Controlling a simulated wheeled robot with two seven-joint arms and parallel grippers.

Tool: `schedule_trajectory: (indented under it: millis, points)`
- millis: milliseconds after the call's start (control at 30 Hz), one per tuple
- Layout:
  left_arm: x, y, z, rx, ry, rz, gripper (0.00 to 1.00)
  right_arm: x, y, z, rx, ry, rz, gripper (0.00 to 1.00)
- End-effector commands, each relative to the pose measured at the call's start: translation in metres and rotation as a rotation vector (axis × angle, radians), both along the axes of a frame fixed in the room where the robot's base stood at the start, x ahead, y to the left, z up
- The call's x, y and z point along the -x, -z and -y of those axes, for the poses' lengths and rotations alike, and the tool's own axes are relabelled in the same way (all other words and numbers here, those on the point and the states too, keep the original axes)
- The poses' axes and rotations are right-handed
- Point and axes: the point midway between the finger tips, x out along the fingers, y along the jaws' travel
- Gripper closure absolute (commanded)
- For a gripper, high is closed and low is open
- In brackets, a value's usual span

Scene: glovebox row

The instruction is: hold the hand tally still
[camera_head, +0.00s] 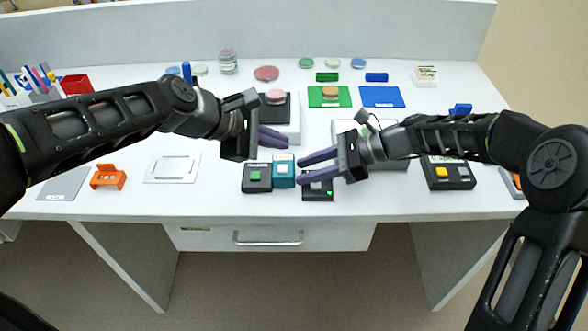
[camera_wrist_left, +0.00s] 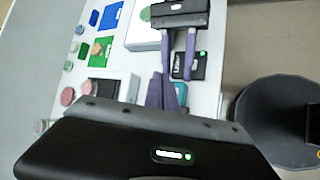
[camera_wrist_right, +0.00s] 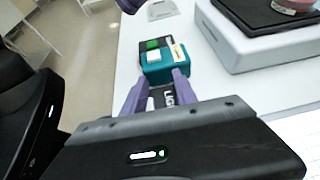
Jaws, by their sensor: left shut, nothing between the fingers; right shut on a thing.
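The hand tally appears to be the small teal box (camera_head: 284,171) with a pale label on top, upright on the white table. In the right wrist view the teal box (camera_wrist_right: 165,72) sits at the fingertips. My left gripper (camera_head: 288,140) is shut and empty, just behind and above the teal box. In the left wrist view the left fingers partly hide the teal box (camera_wrist_left: 181,92).
A black box with a green button (camera_head: 256,177) stands left of the teal box. Another black box (camera_head: 318,192) lies under my right fingers. A black box with a yellow button (camera_head: 442,172) is at right. An orange stand (camera_head: 108,177) is at left; dishes line the back.

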Motion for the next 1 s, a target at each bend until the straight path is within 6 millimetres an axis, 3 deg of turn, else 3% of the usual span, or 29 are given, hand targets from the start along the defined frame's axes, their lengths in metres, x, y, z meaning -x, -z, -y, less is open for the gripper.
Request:
schedule_trajectory:
  millis: [33, 800, 1000]
  points:
    - [0.000, 0.003, 0.000, 0.000, 0.000, 0.000, 1.00, 0.011, 0.011, -0.019, -0.002, -0.030, -0.019, 0.88]
    - [0.000, 0.002, 0.000, 0.000, 0.000, 0.000, 1.00, 0.011, 0.011, -0.019, -0.002, -0.030, -0.019, 0.89]
    - [-0.001, -0.021, 0.011, 0.022, 0.002, 0.004, 1.00, 0.011, 0.011, -0.019, -0.002, -0.030, -0.019, 0.89]
